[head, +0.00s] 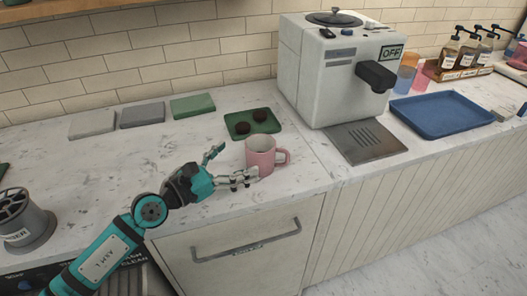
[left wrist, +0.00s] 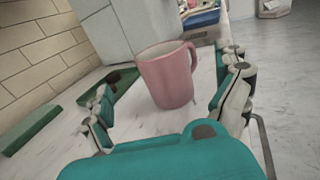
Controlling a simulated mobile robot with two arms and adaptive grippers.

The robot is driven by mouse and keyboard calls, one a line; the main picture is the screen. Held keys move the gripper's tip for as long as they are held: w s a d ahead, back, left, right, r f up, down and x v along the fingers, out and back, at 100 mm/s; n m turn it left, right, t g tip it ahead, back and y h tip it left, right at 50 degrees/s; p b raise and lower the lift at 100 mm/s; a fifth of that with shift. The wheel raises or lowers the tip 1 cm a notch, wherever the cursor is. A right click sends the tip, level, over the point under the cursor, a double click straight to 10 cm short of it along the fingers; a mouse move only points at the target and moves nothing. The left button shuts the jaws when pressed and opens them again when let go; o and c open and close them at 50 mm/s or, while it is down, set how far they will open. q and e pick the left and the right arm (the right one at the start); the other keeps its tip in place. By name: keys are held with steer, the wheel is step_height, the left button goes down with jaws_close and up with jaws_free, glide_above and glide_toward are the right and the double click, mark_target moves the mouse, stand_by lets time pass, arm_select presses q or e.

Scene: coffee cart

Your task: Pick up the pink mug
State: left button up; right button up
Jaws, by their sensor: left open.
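The pink mug (head: 260,157) stands upright on the marble counter, with its handle to the right in the head view. In the left wrist view the mug (left wrist: 167,77) is just ahead, between the spread fingers. My left gripper (head: 236,165) is open and empty, close to the mug's left side. In the left wrist view its fingers (left wrist: 165,92) stand apart, one on each side of the mug's line. Whether a finger touches the mug I cannot tell. My right gripper is not in view.
A green tray (head: 236,134) with two dark round items lies behind the mug. A white coffee machine (head: 310,80) stands at the back, with a metal drip grate (head: 366,143) before it. A blue tray (head: 440,117) is to the right. The counter left of the mug is mostly clear.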

mark_target(248, 153)
arm_select(q)
steer(key=x, duration=0.3)
steer(key=shift+w+d+r, duration=0.1)
steer(key=shift+d+r, duration=0.05)
steer(key=shift+d, duration=0.05)
steer(key=x, duration=0.1)
steer(key=p+x, duration=0.1)
steer(key=x, duration=0.2)
steer(key=shift+w+d+r, duration=0.1)
steer(key=shift+d+r, duration=0.15)
steer(key=shift+r, duration=0.05)
steer(key=shift+w+d, duration=0.15)
steer(key=c, duration=1.5)
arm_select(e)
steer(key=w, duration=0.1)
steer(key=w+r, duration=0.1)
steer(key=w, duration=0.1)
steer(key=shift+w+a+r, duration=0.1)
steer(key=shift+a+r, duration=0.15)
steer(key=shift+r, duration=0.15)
